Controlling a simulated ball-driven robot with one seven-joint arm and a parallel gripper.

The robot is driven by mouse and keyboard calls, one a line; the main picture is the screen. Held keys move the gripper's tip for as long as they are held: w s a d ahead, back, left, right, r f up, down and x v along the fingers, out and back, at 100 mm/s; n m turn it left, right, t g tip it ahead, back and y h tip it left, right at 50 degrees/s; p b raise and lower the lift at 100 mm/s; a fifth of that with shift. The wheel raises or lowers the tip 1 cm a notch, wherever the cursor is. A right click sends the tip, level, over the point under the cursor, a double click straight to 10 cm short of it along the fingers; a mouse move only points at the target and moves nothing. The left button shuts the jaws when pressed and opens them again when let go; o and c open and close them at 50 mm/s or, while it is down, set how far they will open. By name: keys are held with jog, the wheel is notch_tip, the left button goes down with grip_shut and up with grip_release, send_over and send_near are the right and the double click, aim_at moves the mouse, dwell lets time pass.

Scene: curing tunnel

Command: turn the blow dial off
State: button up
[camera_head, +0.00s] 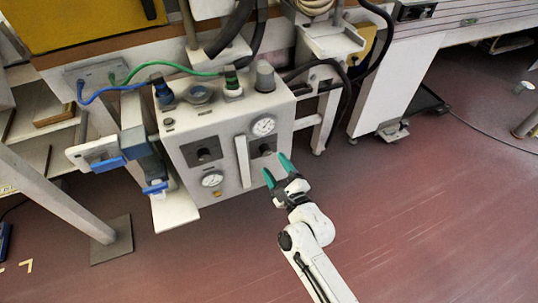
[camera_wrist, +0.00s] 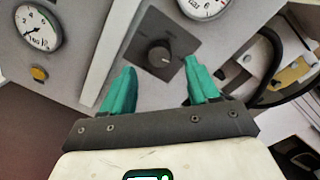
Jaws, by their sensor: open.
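A light grey control box (camera_head: 225,130) carries two dark square plates with round knobs. The left-hand dial (camera_head: 203,154) is across the upright bar. I cannot read which dial is marked blow.
A pale upright bar (camera_head: 242,161) stands out between the dials. Gauges sit above the right dial (camera_head: 264,126) and below the left dial (camera_head: 212,179). Black hoses (camera_wrist: 262,60) and a bracket are close on the right. The reddish floor in front is clear.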

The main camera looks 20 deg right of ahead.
aim_at(267, 153)
jog(key=shift+w+a, duration=0.15)
jog(key=shift+w, duration=2.25)
jog(key=shift+c, duration=0.2)
jog(key=c, duration=1)
